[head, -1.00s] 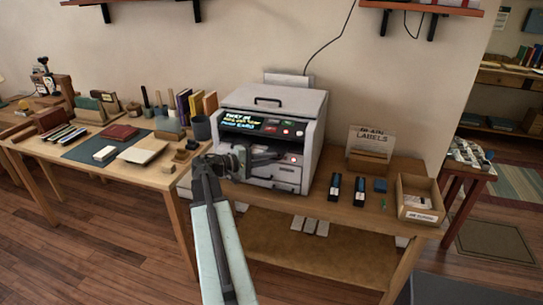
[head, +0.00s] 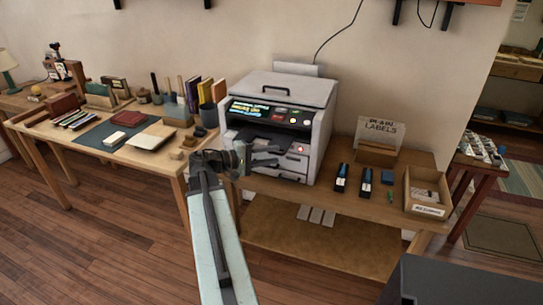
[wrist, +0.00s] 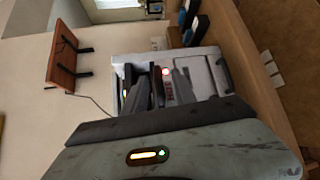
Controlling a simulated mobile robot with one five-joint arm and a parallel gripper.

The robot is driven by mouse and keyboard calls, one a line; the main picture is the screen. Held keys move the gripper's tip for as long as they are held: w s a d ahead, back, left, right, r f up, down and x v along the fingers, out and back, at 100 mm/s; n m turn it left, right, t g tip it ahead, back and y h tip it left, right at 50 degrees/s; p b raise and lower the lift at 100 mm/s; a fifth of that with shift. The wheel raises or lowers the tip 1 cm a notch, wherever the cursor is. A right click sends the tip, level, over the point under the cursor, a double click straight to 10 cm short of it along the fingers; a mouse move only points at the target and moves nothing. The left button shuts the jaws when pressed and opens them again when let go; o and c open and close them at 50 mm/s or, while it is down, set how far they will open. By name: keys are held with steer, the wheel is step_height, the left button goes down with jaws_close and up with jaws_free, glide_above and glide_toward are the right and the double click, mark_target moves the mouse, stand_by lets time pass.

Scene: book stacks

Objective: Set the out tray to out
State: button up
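The printer (head: 275,105) is a grey-white machine with a lit front panel, standing on the wooden table. Its front has a dark opening and pale drawer fronts (head: 294,164) below the panel; I cannot clearly tell which part is the out tray or how far out it is. A red light glows on the front at the right. My gripper (head: 277,155) is in front of the printer's lower front, empty, with its fingers apart. In the wrist view the two fingers (wrist: 160,82) point at the printer front (wrist: 200,75), and the red light shows between them. Contact cannot be told.
A labels sign (head: 380,130), dark staplers (head: 354,180) and a cardboard box (head: 427,190) stand right of the printer. A desk (head: 85,155) with books and cups stands at the left. The shelf under the printer table holds pale slips (head: 316,214).

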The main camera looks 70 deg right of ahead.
steer(key=p+v, duration=0.1)
steer(key=v, duration=0.6)
steer(key=shift+w+a, duration=0.2)
steer(key=shift+a, duration=0.05)
steer(key=w+a+n+t+h, duration=0.25)
steer(key=w+a, duration=0.45)
steer(key=w, duration=0.6)
steer(key=w+a+f+n+t+y, duration=0.1)
steer(key=w+a+f+n+t, duration=0.15)
steer(key=w+a+f, duration=0.45)
steer(key=w+a+f+n+t+y, duration=0.15)
steer(key=w+a+t, duration=0.3)
steer(key=a, duration=0.55)
steer(key=w+a+f+t+y, duration=0.15)
steer(key=a+f+y, duration=0.25)
steer(key=a, duration=0.7)
steer(key=w+a+f+n+y, duration=0.1)
steer(key=w+a+f+y, duration=0.2)
steer(key=a, duration=0.7)
steer(key=a+f+t+y, duration=0.1)
steer(key=a+f+y, duration=0.35)
steer(key=a, duration=0.65)
step_height(320, 180, up, 17)
steer(key=p, duration=1.7)
steer(key=shift+w, duration=0.15)
